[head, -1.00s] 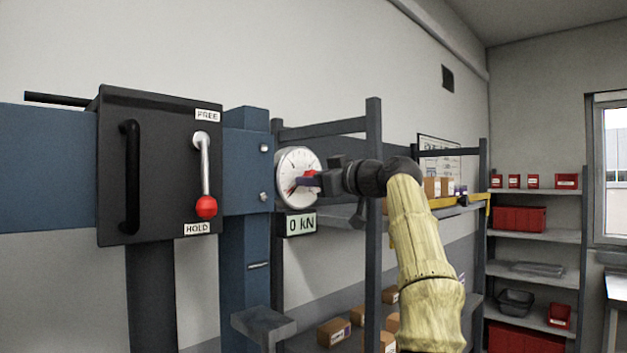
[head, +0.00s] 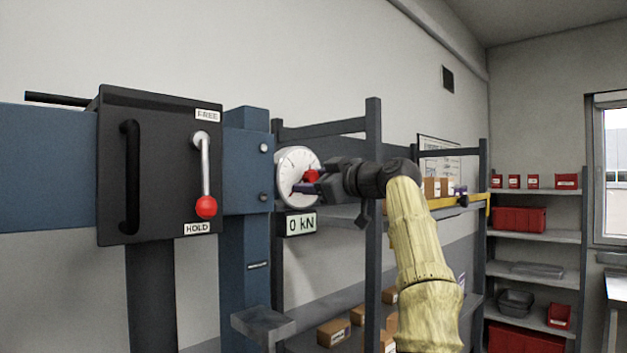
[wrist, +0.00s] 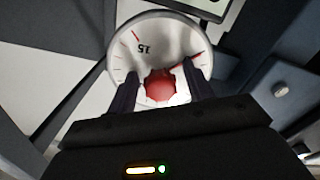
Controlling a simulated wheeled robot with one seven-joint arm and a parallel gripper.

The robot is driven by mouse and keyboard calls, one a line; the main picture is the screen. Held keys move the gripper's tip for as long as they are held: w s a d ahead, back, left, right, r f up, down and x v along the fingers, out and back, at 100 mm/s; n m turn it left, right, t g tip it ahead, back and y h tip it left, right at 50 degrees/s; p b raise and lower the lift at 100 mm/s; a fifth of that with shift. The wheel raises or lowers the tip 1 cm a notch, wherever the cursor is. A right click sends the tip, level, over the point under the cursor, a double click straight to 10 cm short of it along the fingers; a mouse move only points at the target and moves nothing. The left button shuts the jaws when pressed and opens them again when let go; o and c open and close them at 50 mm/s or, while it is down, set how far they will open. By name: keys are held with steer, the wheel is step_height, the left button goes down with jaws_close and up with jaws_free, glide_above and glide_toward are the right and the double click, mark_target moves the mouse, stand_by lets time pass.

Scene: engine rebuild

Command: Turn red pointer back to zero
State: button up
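The round white gauge (head: 288,165) is mounted beside the blue post, its face turned towards my gripper. A red knob (head: 311,175) stands out at the dial's middle. My gripper (head: 308,186) is at the dial. In the wrist view, its two dark fingers (wrist: 160,85) lie on either side of the red knob (wrist: 160,90), with pale gaps between, so it looks open around it. The dial (wrist: 165,35) shows an upside-down "15". A red pointer (wrist: 186,62) reaches from the hub towards the upper right; a short red mark (wrist: 136,36) is near the upper left rim.
Below the gauge a display (head: 301,223) reads 0 kN. To the left, a black box (head: 165,170) carries a red-ended lever (head: 205,205) pointing down at HOLD. A grey rack post (head: 373,130) stands close behind my arm, with shelved boxes (head: 333,335) below.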

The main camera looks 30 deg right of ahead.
steer(key=shift+s+r, duration=0.1)
steer(key=shift+r, duration=0.1)
steer(key=shift+s, duration=0.1)
steer(key=b+v, duration=0.5)
steer(key=v, duration=1.2)
steer(key=shift+f, duration=0.2)
